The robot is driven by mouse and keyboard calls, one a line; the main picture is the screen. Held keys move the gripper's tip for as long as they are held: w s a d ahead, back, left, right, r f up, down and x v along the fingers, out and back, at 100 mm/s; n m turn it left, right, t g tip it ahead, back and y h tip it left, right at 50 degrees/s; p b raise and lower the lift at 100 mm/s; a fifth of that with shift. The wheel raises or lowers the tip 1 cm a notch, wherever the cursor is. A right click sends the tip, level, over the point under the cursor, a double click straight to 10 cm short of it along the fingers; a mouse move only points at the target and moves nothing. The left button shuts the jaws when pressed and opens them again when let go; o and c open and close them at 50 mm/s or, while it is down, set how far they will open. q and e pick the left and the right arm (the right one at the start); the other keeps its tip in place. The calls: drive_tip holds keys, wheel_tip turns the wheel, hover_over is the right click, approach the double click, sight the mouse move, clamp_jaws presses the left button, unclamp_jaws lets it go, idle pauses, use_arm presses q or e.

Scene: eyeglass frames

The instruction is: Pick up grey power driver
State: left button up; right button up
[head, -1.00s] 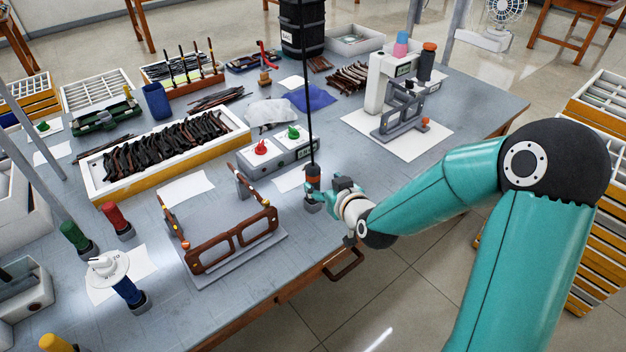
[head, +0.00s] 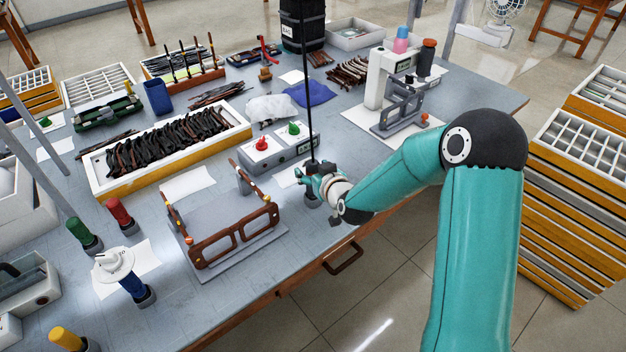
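A driver (head: 312,199) stands at the front edge of the workbench, below a long black vertical cord. Its dark top and grey lower end show; its middle is hidden behind my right gripper. My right gripper (head: 308,177), teal and small in the head view, is right at the driver, with its fingers reaching left across the driver's body. I cannot tell whether the fingers are closed on it or only around or in front of it. My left gripper is not in view.
A brown eyeglass frame (head: 236,238) on a stand is just left of the driver. A grey box with red and green knobs (head: 277,150) is behind it. Green, red, blue and yellow-handled tools stand at the left. A white press (head: 379,80) is at the back right.

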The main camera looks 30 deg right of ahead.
clamp_jaws()
drive_tip(key=shift+r, duration=0.1)
wheel_tip(320, 180, up, 11)
drive_tip(key=shift+f, duration=0.15)
wheel_tip(320, 180, up, 9)
drive_tip(key=p, duration=0.3)
idle(0.5)
